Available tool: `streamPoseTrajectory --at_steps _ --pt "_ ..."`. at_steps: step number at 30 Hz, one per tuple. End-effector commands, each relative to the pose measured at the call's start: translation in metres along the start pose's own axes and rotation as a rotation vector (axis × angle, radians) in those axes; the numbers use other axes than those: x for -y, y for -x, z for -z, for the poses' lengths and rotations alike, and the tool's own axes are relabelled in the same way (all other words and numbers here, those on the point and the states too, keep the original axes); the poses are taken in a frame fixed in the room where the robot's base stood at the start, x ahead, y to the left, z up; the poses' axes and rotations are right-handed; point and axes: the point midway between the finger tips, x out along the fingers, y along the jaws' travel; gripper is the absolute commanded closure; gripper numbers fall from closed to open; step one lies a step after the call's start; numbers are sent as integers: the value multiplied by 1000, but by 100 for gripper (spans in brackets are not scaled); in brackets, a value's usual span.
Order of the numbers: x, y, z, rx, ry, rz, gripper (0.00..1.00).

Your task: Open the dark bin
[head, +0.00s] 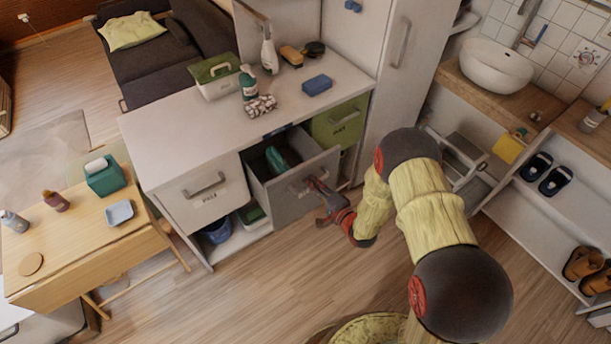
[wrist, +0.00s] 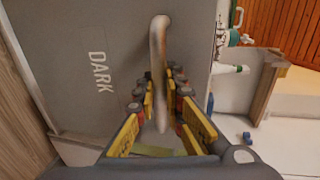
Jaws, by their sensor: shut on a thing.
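The dark bin (head: 307,196) is a grey drawer under the white counter in the head view, pulled out part way, with a dark green item (head: 277,160) inside. Its front (wrist: 85,45) fills the left of the wrist view and carries the word DARK. My gripper (head: 318,186) is at the bin's front. In the wrist view my gripper (wrist: 158,97) has its yellow and red fingers on both sides of the metal bar handle (wrist: 158,40), shut on it. The fingers partly hide the handle.
A white bin (head: 203,196) stands left of the dark bin and a green bin (head: 342,122) right of it. Bottles, sponges and a caddy (head: 215,77) sit on the counter (head: 175,135). A wooden table (head: 85,240) stands at left. Floor in front is clear.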

Motion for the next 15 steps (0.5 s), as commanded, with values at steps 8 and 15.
streamPoseTrajectory --at_steps 8,15 --pt "-10 41 0 -2 -4 -5 100" --pt "-13 59 0 -1 -2 -3 100"
